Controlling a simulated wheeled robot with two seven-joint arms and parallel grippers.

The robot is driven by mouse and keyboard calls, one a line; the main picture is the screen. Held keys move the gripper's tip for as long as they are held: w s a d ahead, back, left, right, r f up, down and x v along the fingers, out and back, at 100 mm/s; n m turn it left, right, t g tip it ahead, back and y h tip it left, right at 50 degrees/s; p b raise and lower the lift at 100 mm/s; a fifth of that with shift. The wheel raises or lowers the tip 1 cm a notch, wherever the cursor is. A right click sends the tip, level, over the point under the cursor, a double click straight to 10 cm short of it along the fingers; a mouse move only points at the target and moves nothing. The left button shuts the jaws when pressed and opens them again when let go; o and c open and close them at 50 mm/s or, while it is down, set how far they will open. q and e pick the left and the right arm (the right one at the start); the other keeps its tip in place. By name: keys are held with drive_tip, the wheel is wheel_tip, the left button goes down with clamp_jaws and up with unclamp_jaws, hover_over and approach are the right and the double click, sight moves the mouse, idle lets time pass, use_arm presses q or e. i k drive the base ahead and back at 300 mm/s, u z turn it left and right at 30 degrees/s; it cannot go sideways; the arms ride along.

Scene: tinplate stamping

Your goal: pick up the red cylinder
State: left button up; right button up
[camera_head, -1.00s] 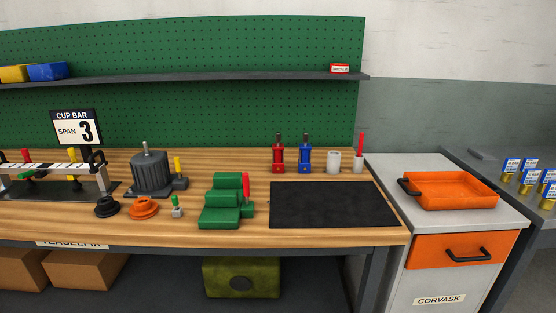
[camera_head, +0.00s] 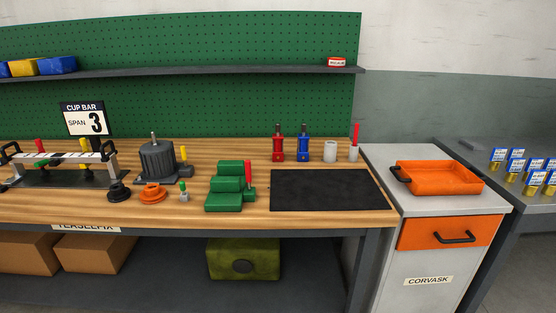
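Several slim red cylinders are in view. One red cylinder (camera_head: 249,174) stands upright at the right side of the green stepped block (camera_head: 226,201). Another red cylinder (camera_head: 355,134) rises from a small pale holder (camera_head: 354,153) at the back right of the bench. A third, a red piece (camera_head: 40,146), stands at the far left behind the striped bar (camera_head: 60,157). I cannot tell which one the task means. Neither of my grippers is in view.
A black mat (camera_head: 324,190) lies bare on the wooden bench. Red (camera_head: 278,148) and blue (camera_head: 303,149) handled tools and a white cup (camera_head: 330,151) stand behind it. A grey motor-like part (camera_head: 157,161) is at left. An orange tray (camera_head: 440,178) sits on the cabinet at right.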

sight(277, 144)
drive_tip(key=u, duration=1.2)
drive_tip(key=i, duration=1.05)
drive_tip(key=z, duration=0.2)
